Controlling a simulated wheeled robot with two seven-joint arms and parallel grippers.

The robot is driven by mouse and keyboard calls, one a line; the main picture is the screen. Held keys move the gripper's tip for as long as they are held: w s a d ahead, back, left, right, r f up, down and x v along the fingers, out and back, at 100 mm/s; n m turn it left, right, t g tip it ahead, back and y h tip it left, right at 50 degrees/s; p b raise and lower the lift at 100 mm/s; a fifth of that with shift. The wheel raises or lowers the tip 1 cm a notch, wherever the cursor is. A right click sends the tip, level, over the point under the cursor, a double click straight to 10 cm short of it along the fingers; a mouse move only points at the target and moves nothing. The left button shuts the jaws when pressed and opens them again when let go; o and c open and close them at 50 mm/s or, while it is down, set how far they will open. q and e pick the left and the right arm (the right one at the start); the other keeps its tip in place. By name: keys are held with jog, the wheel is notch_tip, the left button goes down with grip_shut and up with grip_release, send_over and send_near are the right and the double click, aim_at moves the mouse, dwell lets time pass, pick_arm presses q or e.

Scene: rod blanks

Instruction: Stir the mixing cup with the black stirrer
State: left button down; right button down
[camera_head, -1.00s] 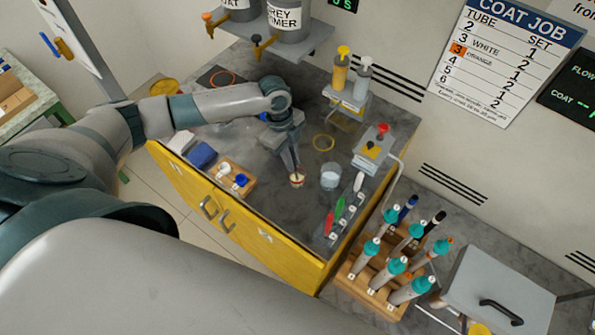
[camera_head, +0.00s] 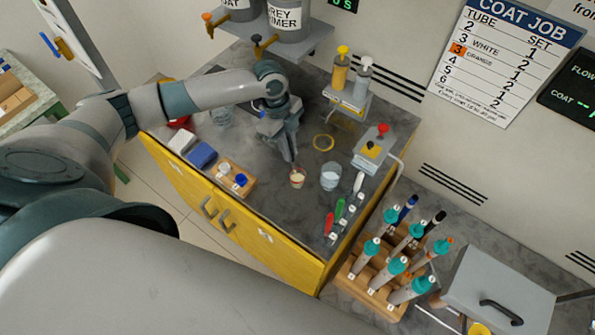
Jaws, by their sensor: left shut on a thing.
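The mixing cup (camera_head: 297,179) is a small cup with pale cream content, standing on the dark grey bench top. My left gripper (camera_head: 290,157) points down just above and behind the cup, slightly left of it. It is shut on a thin dark thing, most likely the black stirrer, mostly hidden by the fingers. I cannot make out its tip; it does not visibly stand in the cup. My right gripper is out of view.
A clear beaker (camera_head: 330,176) stands right of the cup. Red, green and white-handled tools (camera_head: 340,209) lie near the right edge. A wooden block (camera_head: 235,178) with small caps is at left, a pump stand (camera_head: 372,150) at right.

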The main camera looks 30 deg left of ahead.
aim_at(288, 138)
pick_arm(q)
jog(key=shift+a+r, duration=0.15)
jog(key=shift+r, duration=0.65)
dwell(0.4)
jog(key=shift+r, duration=2.5)
